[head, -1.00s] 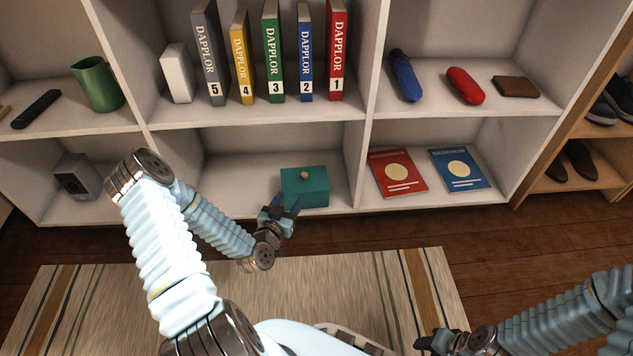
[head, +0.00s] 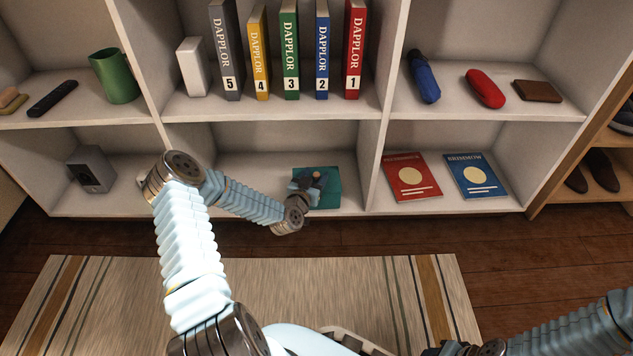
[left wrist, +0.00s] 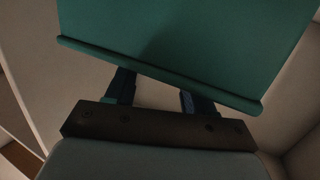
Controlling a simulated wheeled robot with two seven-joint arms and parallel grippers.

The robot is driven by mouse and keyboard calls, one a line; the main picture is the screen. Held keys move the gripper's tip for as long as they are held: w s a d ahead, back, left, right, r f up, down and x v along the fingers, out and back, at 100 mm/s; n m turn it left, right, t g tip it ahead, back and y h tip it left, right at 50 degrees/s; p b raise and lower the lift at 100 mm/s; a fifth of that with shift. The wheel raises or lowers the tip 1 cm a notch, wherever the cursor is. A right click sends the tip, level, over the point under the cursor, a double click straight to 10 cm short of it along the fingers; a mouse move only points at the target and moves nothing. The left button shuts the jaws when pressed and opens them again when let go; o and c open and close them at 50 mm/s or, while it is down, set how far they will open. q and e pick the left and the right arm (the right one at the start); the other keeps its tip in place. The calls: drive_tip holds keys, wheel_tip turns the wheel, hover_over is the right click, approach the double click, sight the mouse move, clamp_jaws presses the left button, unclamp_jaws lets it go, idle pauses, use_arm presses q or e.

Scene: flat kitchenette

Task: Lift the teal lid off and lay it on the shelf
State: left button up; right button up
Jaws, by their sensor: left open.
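The teal box (head: 328,198) stands in the lower middle compartment of the shelf (head: 250,168), with its teal lid (head: 331,177) on. A small brown knob (head: 316,175) tops the lid. My left gripper (head: 309,181) is open at the lid, its fingers close to the knob; I cannot tell whether they touch it. In the left wrist view a teal surface with a raised edge (left wrist: 160,75) fills the top, and the fingers of the left gripper (left wrist: 157,92) are apart, their tips hidden behind it. My right gripper (head: 448,349) is at the bottom edge, partly cut off.
The shelf floor left of the box is bare, partly behind my left arm. A divider (head: 371,150) stands close right of the box; red (head: 408,178) and blue booklets (head: 475,177) lie beyond it. Numbered binders (head: 290,55) stand on the board above.

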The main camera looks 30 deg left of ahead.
use_arm(q)
clamp_jaws()
drive_tip(key=shift+r, duration=0.1)
